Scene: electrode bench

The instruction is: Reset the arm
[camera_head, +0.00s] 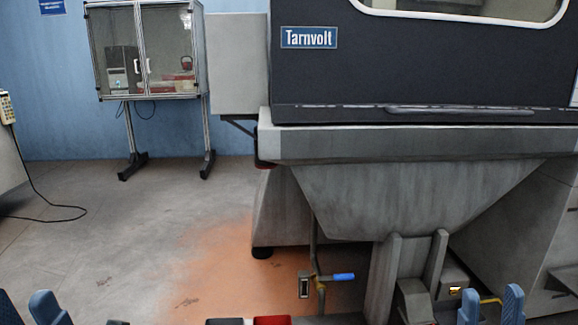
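My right gripper (490,304) is at the bottom right edge of the head view. Its two blue fingers stand apart with nothing seen between them. My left gripper (28,309) is at the bottom left corner, also with two blue fingers apart and a gap between them. The lower parts of both grippers are cut off by the frame's edge. Neither gripper is seen touching anything.
A dark machine labelled Tarnvolt (430,60), with a grey hopper-shaped base (410,190), fills the right side. A blue-handled valve (342,277) hangs below. A glass cabinet (145,50) stands at the back left. The grey floor (130,210) at left is mostly clear, with an orange stain.

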